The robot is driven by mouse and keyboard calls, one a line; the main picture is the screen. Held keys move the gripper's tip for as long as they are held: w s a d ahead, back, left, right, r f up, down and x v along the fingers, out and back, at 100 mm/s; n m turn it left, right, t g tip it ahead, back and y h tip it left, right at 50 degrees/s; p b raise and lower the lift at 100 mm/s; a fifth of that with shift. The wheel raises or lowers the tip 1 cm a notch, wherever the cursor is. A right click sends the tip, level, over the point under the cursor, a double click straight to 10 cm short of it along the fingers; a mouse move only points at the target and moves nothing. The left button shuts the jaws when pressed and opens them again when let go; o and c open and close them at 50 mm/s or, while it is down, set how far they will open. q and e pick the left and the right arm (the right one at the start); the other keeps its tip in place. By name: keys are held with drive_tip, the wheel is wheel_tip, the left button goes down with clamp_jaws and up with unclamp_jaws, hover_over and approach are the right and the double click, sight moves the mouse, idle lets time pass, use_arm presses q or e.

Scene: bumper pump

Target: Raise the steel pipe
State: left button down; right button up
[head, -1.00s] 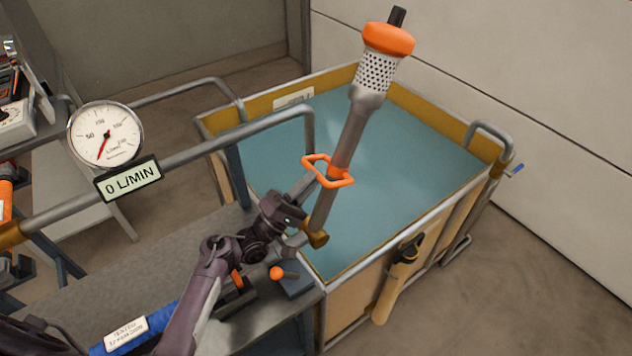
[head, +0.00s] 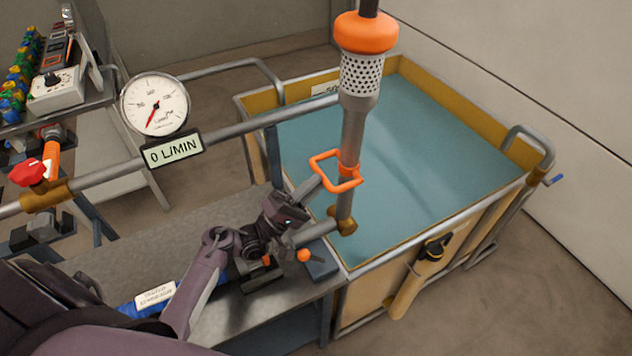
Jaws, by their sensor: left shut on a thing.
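The steel pipe (head: 353,135) stands nearly upright in the picture, leaning slightly right. Its lower end meets a brass elbow (head: 343,222) at the tank's near left corner. It carries a perforated strainer (head: 362,77) and an orange float (head: 365,33) near the top, whose tip is cut off by the frame. An orange loop handle (head: 345,186) is fixed around its lower part. My left gripper (head: 317,186) reaches in from the left and is shut on the handle's left side; the fingertips are small and partly hidden. My right gripper is not in view.
The tank (head: 470,215) of blue-green water lies behind and right of the pipe. A dial gauge (head: 155,104) sits above a display (head: 173,150) reading 0 L/MIN. A horizontal rail (head: 225,134) runs behind my arm. A red valve handle (head: 28,173) is at left.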

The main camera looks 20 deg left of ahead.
use_arm(q)
drive_tip(key=shift+s+d+f, duration=0.2)
drive_tip(key=shift+d+f, duration=0.05)
drive_tip(key=shift+f, duration=0.4)
drive_tip(key=c, duration=1.5)
unclamp_jaws()
drive_tip(key=shift+w, duration=0.2)
drive_tip(key=shift+o, duration=0.3)
drive_tip(key=shift+w+d, duration=0.1)
drive_tip(key=shift+r, duration=0.2)
drive_tip(key=s+a+b, duration=0.2)
drive_tip(key=s+a, duration=0.6)
drive_tip(key=s, duration=0.2)
drive_tip(key=shift+s+f, duration=0.15)
drive_tip(key=shift+f, duration=0.2)
drive_tip(key=shift+a, duration=0.1)
